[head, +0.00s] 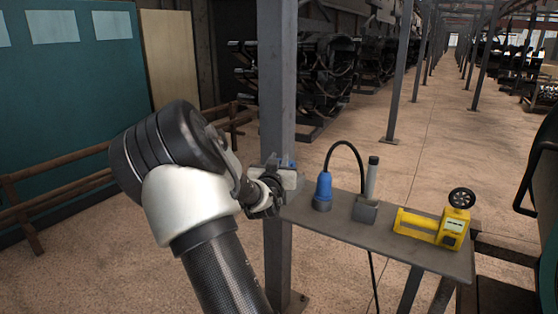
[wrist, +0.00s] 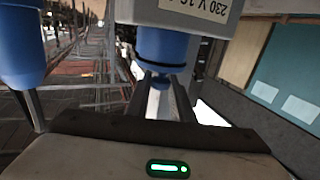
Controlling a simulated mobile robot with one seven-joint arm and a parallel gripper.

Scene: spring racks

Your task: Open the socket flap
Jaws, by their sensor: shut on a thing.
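The socket is a pale grey box (head: 290,180) on the steel post, with blue parts at its top. In the wrist view the grey box (wrist: 180,12) carries a label reading 230 V 16, and its blue socket flap (wrist: 162,48) hangs below. My gripper (head: 275,184) is at the socket's front. In the wrist view my gripper (wrist: 160,88) has its two fingers at the flap's small lower blue tab, shut on it. The flap's hinge is hidden, and I cannot tell how far it stands open.
A blue plug (head: 323,190) with a black cable stands on the narrow grey shelf (head: 340,222). A grey holder (head: 365,209) with a rod and a yellow device (head: 435,226) stand to its right. The steel post (head: 278,90) rises behind the socket. A wooden rail (head: 70,158) is at left.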

